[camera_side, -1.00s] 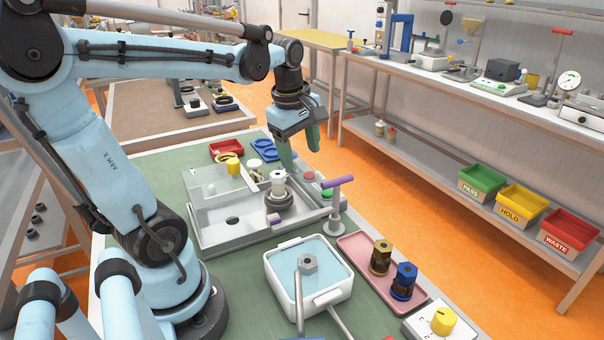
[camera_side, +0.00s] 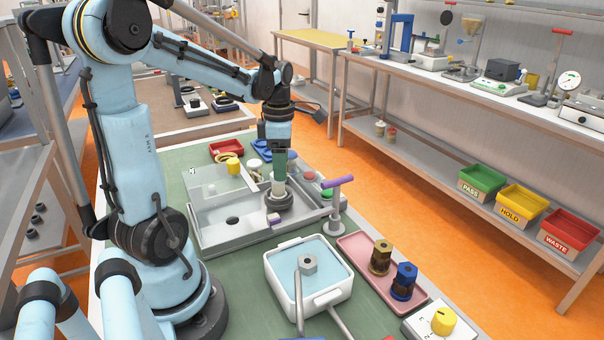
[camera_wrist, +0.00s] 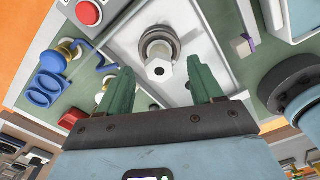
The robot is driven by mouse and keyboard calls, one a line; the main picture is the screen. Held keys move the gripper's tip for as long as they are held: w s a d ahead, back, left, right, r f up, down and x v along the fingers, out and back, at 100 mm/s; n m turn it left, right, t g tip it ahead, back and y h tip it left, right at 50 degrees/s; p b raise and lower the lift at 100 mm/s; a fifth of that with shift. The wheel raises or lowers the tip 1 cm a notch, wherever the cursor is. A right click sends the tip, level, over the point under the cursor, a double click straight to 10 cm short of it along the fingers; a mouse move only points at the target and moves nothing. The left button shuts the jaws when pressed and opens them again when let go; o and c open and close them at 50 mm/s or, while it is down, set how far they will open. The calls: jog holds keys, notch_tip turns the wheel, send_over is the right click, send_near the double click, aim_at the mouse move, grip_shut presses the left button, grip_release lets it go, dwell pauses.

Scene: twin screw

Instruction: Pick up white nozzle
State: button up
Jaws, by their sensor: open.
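The white nozzle (camera_side: 277,188) stands upright on a dark round base (camera_side: 279,202) in the grey tray (camera_side: 222,242). In the wrist view the nozzle (camera_wrist: 159,70) shows its hexagonal end with a dark hole, and the round grey base is behind it. My gripper (camera_side: 279,170) points down over the nozzle and hides its upper part in the side view. In the wrist view my gripper (camera_wrist: 159,66) has its two green fingers apart, one on each side of the nozzle. I cannot tell how far down the nozzle they reach.
A purple-handled post (camera_side: 337,205) stands just right of the tray. A white basin (camera_side: 300,295) is in front, with a pink tray (camera_side: 365,248) beside it. A yellow cylinder (camera_side: 234,169) and a red dish (camera_side: 226,151) are at the back left.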

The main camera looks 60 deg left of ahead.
aim_at(278, 186)
jog(key=shift+a+f, duration=0.1)
jog(key=shift+f, duration=2.75)
jog(key=c, duration=1.1)
jog(key=shift+o, duration=0.2)
